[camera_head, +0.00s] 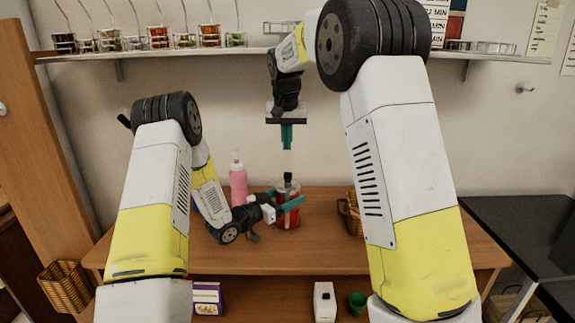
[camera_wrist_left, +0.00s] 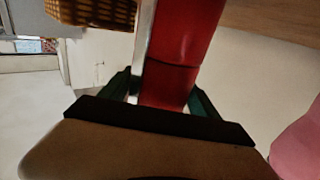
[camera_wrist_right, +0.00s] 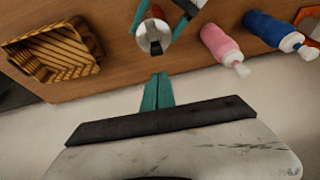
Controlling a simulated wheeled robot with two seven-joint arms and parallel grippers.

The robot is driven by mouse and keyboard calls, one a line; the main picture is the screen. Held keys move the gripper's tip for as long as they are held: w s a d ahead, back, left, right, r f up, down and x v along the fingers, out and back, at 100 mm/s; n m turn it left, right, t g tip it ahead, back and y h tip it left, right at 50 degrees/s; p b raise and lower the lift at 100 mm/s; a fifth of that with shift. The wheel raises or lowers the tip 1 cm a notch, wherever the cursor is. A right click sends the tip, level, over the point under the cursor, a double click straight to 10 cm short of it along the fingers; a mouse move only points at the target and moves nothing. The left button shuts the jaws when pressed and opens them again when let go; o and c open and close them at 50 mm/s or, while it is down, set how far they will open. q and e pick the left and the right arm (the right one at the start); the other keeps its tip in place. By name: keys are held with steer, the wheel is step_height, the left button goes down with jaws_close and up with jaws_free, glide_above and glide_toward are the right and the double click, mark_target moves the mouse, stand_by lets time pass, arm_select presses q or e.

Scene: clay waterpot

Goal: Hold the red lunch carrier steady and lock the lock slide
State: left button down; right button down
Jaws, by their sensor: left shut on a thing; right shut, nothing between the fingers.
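The red lunch carrier (camera_head: 287,207) stands upright on the wooden table, with a dark part on top. My left gripper (camera_head: 290,203) is shut around its body from the left side. The left wrist view shows the red body (camera_wrist_left: 180,60) between the green fingers, with a pale metal strip along one edge. My right gripper (camera_head: 287,148) is above the carrier, pointing down, shut and empty. The right wrist view shows its closed fingers (camera_wrist_right: 158,92) apart from the carrier's top (camera_wrist_right: 153,35). The lock slide cannot be made out clearly.
A pink bottle (camera_head: 238,183) stands left of the carrier, and a blue bottle (camera_wrist_right: 272,30) shows beyond it. A wicker basket (camera_head: 352,214) is at the carrier's right. A wall shelf (camera_head: 240,51) with several jars is behind my right gripper.

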mark_target(287, 181)
steer(key=x, duration=1)
steer(key=shift+s, duration=0.15)
steer(key=shift+s+a, duration=0.1)
steer(key=shift+s, duration=1.85)
arm_select(q)
steer(key=shift+f, duration=0.1)
arm_select(e)
steer(key=v, duration=1)
steer(key=shift+w, duration=0.15)
arm_select(q)
steer(key=shift+c, duration=0.3)
jaws_free()
